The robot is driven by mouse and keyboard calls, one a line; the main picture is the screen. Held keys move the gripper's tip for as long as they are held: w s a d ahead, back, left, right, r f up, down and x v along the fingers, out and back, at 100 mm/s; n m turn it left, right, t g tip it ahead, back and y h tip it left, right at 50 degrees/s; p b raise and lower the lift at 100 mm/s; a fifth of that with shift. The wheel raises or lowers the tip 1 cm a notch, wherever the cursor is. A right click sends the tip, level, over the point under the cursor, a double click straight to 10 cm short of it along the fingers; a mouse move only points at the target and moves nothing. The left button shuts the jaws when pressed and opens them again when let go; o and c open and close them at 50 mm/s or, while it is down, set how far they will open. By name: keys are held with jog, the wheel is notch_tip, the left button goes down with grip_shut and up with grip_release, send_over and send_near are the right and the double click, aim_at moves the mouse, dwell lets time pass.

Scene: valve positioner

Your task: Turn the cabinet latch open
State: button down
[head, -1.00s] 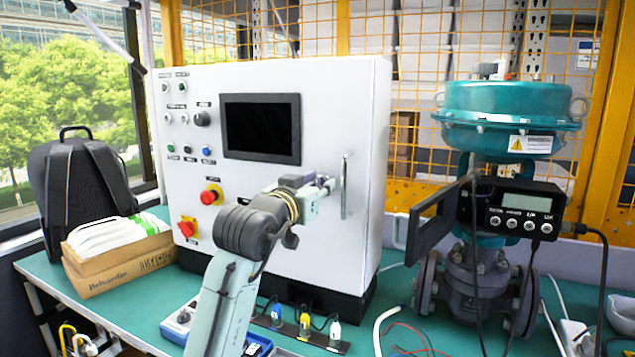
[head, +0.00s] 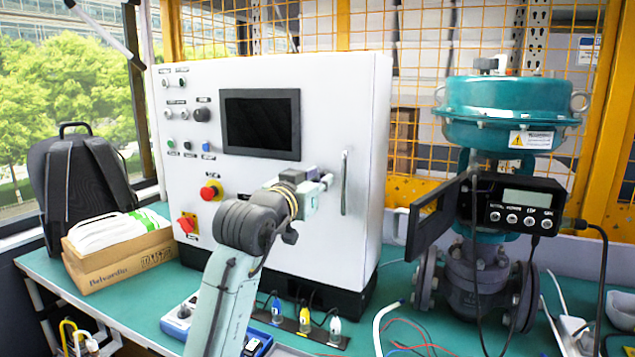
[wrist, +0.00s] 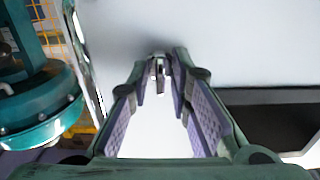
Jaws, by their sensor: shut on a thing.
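The white control cabinet (head: 270,215) stands on the green bench, its door shut, with a long vertical handle (head: 344,183) near its right edge. My gripper (head: 326,181) is at the cabinet front, just left of that handle. In the wrist view its two purple-padded fingers (wrist: 158,78) converge on the small metal latch (wrist: 158,66), which sits between the fingertips against the white door. The gripper is shut on the latch. In the head view the gripper hides the latch, so its exact angle is hard to tell.
A dark screen (head: 261,125), buttons and a red emergency stop (head: 210,191) are on the cabinet front. A teal valve actuator (head: 510,115) with a positioner (head: 520,208) stands to the right. A backpack (head: 85,185) and a cardboard box (head: 120,264) are at left.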

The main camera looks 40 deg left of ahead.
jog(key=shift+d+m+b, duration=0.1)
jog(key=shift+m+b, duration=3.8)
jog(key=shift+m, duration=4.9)
jog(key=shift+r, duration=0.1)
jog(key=c, duration=1.7)
grip_release()
jog(key=shift+w, duration=0.1)
jog(key=v, duration=1.2)
